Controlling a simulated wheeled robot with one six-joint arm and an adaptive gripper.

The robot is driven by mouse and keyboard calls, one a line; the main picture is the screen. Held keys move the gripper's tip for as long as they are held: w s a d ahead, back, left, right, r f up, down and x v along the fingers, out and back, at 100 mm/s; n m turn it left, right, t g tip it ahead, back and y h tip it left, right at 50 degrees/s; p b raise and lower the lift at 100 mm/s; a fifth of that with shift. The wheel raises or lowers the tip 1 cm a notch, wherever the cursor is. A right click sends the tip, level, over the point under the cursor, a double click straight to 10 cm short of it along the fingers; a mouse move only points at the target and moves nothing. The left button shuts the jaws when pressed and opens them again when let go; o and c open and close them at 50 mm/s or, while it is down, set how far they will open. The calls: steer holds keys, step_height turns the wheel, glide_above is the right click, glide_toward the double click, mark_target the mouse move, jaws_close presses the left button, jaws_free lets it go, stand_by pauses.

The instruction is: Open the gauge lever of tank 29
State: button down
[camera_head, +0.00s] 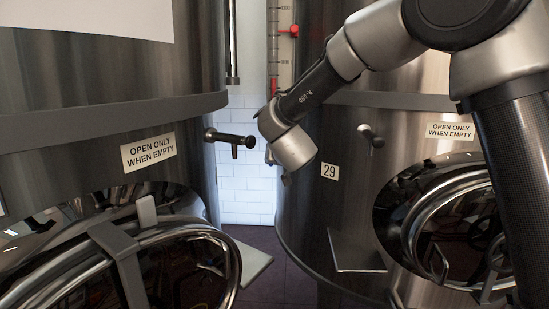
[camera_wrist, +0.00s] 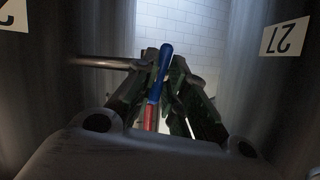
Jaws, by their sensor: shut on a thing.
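Tank 29 (camera_head: 345,225) is the steel tank at the right in the head view, with its number label (camera_head: 329,171) on the front. A lever with a blue handle (camera_wrist: 165,58) shows in the wrist view between the fingers of my gripper (camera_wrist: 164,66). My gripper is shut on this lever. A red part (camera_wrist: 150,117) shows below the blue handle. In the head view my wrist hides the lever, and the fingers cannot be made out. A thin pipe (camera_wrist: 100,62) runs from the left toward the fingers.
Another steel tank (camera_head: 100,75) stands at the left, with a short tap (camera_head: 231,139) pointing into the gap. A gauge tube (camera_head: 281,60) with a red marker (camera_head: 293,31) rises behind my arm. A label 27 (camera_wrist: 287,37) shows upside down in the wrist view.

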steer(key=shift+a+n+h, duration=0.1)
steer(key=shift+n+h, duration=0.4)
steer(key=shift+n, duration=0.2)
steer(key=c, duration=1.5)
jaws_free()
steer(key=shift+o, duration=0.2)
steer(key=shift+r, duration=0.1)
steer(key=v, duration=1.2)
steer(key=shift+a+r, duration=0.1)
